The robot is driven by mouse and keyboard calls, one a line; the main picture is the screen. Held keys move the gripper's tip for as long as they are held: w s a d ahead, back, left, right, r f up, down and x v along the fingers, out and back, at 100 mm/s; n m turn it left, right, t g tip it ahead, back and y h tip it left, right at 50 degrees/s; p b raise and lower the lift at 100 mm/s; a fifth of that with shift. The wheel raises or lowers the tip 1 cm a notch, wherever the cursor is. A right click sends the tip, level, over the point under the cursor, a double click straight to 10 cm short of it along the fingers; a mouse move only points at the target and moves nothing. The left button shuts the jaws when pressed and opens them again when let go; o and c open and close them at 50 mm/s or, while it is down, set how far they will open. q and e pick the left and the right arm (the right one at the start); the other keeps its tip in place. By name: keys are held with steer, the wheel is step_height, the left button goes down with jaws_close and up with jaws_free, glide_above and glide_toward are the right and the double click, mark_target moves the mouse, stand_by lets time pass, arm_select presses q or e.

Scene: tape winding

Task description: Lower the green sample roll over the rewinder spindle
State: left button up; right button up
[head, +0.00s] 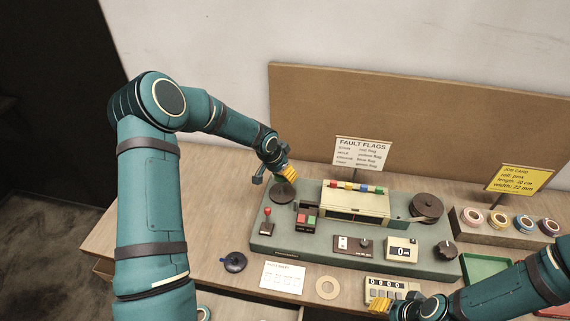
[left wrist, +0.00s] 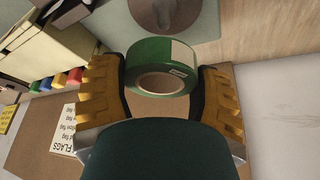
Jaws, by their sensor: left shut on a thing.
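My left gripper (head: 285,172) is shut on the green sample roll. In the head view I cannot make out the roll. A dark round plate (head: 284,194) at the machine's left end is just below my left gripper; it also shows in the left wrist view (left wrist: 163,14), beyond the roll and apart from it. The spindle pin itself is hard to make out. My right gripper (head: 380,306) is low at the front; its jaw opening is unclear.
The grey-green machine base (head: 325,251) carries a cream housing (head: 355,205) with coloured flags, a red lever (head: 267,214) and a dark disc (head: 426,207) at right. Tape rolls stand in a rack (head: 480,235). A fault flags sign (head: 361,152) stands behind.

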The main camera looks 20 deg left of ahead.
mark_target(281, 186)
arm_select(q)
steer(key=shift+s+f, duration=0.15)
steer(key=shift+f, duration=0.15)
steer(key=shift+f+b, duration=0.95)
steer(key=shift+f, duration=0.55)
steer(key=shift+b, duration=0.35)
steer(key=shift+f, duration=0.15)
stand_by(0.4)
steer(key=shift+f+b, duration=0.35)
steer(key=shift+b, duration=0.15)
steer(key=shift+f+b, duration=0.5)
steer(key=shift+f, duration=0.05)
steer(key=shift+f+b, duration=0.3)
steer(key=shift+f, duration=0.05)
steer(key=shift+f+b, duration=0.65)
steer(key=shift+f, duration=0.1)
